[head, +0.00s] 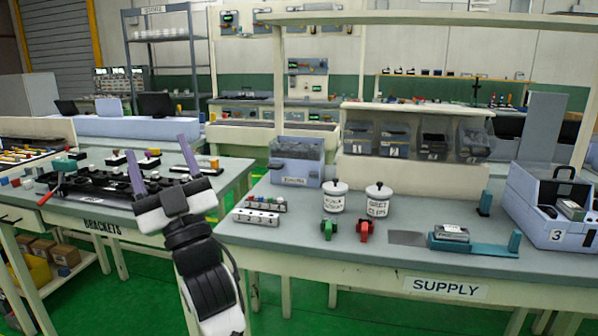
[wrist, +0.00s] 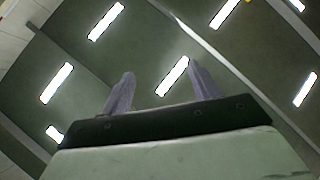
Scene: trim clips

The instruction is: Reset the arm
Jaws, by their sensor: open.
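My gripper (head: 161,163) is raised in front of the gap between the two benches in the head view. Its two purple-grey fingers point up and stand wide apart, with nothing between them. In the wrist view the open fingers (wrist: 160,92) show against the ceiling and its bright lights. My arm comes up from the bottom of the head view, and the gripper hides part of the brackets table behind it.
The supply table (head: 330,258) at right holds two white lidded jars (head: 335,198) (head: 378,200), a green clip (head: 327,229), a red clip (head: 365,229), a teal fixture (head: 475,243) and a case marked 3 (head: 555,215). The brackets table (head: 100,208) at left carries black racks.

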